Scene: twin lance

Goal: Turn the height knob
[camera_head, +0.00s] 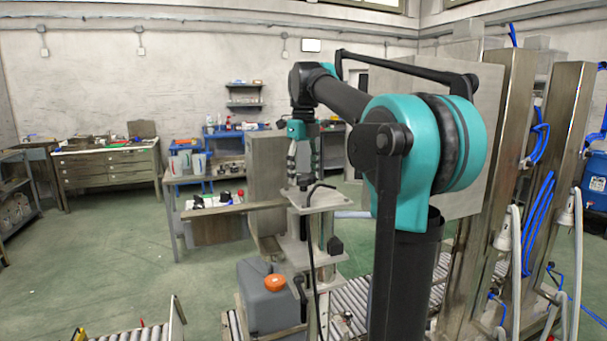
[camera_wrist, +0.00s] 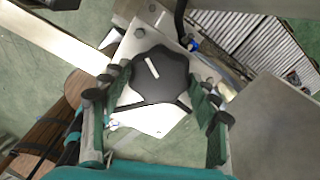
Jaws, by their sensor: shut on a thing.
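The height knob (camera_wrist: 148,82) is a black, lobed knob with a white pointer mark. In the wrist view it sits on a pale metal plate (camera_wrist: 165,122) between my two fingers. My gripper (camera_wrist: 157,92) points down over it, with a green-padded finger on each side, and is shut on it. In the head view my gripper (camera_head: 304,181) is at the top of a metal stand, over its top plate (camera_head: 318,199). The knob is mostly hidden there by my fingers.
A black cable (camera_head: 316,240) hangs in front of the stand. A grey can with an orange cap (camera_head: 275,283) stands below, beside a roller conveyor (camera_head: 352,296). A metal beam (camera_head: 232,209) runs left from the stand. Tall steel posts (camera_head: 503,150) and blue hoses stand at right.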

